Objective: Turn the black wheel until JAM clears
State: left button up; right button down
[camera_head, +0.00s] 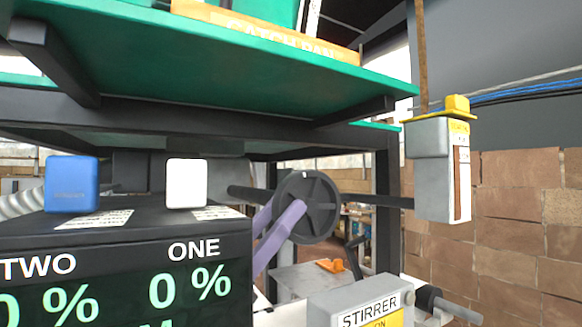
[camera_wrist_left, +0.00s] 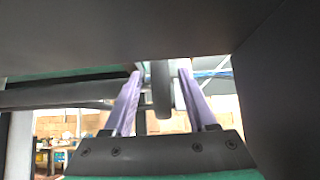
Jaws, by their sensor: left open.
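The black wheel (camera_head: 318,192) sits upright on a dark horizontal shaft, with a small white mark near the top of its rim. My left gripper (camera_head: 280,212) reaches up to it with purple fingers. In the left wrist view the wheel (camera_wrist_left: 161,100) shows edge-on between the open fingers of my left gripper (camera_wrist_left: 161,74), with a gap visible on either side. The display (camera_head: 130,285) reads TWO and ONE, with 0 % under ONE. Its lower line is cut off, so JAM cannot be read. My right gripper is out of view.
A green shelf (camera_head: 230,65) with a CATCH PAN above it overhangs the wheel. A blue block (camera_head: 72,184) and a white block (camera_head: 187,183) stand on the display housing. A grey STIRRER box (camera_head: 360,300) is below right. A grey box with a yellow top (camera_head: 432,165) is right.

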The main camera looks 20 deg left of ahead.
aim_at(315, 172)
pick_arm(q)
jog(key=shift+w+d+r+p, duration=0.2)
jog(key=shift+w+r+p, duration=0.05)
jog(key=shift+r, duration=0.3)
jog(key=shift+w+d+r+p, duration=0.2)
jog(key=shift+w+r, duration=0.05)
jog(key=shift+r, duration=0.3)
jog(key=shift+w+d, duration=0.35)
jog(key=shift+w, duration=0.05)
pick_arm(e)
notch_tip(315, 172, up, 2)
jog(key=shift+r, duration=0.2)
pick_arm(q)
grip_shut()
jog(key=shift+f, duration=0.1)
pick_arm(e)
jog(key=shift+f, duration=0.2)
